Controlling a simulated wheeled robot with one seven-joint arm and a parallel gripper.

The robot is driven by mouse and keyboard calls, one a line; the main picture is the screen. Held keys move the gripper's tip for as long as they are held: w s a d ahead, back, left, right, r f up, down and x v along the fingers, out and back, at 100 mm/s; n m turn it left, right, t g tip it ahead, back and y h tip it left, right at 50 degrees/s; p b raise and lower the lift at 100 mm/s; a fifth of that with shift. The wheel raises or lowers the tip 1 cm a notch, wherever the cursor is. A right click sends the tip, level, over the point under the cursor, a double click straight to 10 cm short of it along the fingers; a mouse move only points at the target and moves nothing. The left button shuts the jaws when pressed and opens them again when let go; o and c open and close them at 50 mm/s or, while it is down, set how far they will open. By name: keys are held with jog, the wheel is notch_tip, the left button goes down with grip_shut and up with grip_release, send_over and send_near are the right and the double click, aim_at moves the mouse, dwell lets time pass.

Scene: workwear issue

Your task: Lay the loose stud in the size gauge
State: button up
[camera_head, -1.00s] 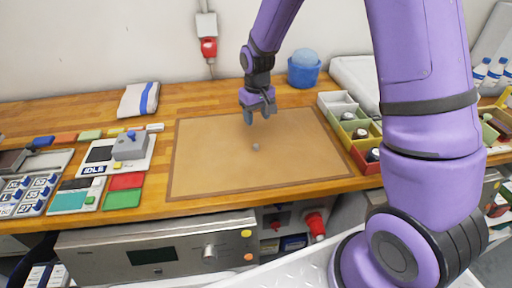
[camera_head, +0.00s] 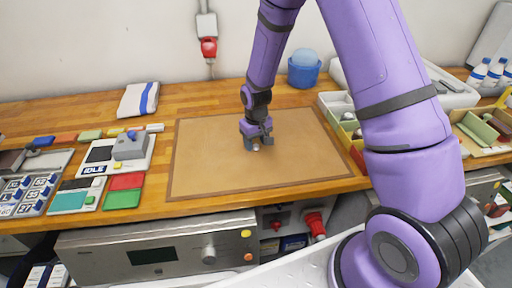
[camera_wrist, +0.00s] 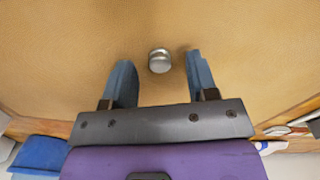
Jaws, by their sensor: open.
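The loose stud (camera_wrist: 159,61) is a small silver-grey piece with a round head on the tan mat (camera_head: 215,172). In the wrist view it sits between the tips of my two blue-grey fingers, with a gap on each side. My gripper (camera_head: 259,145) is open and low over the mat, right at the stud (camera_head: 256,148). In the head view the fingers partly cover the stud. A panel with numbered places and blue pieces (camera_head: 27,194) lies at the far left; I cannot tell for sure whether it is the size gauge.
A grey device on a board marked IDLE (camera_head: 130,146) stands left of the mat, near red and green pads (camera_head: 123,199). A blue tub (camera_head: 304,70) is behind, and coloured bins (camera_head: 359,160) line the right. The mat around the stud is clear.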

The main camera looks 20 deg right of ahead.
jog(key=shift+f, duration=0.45)
grip_shut()
jog(key=shift+r, duration=0.1)
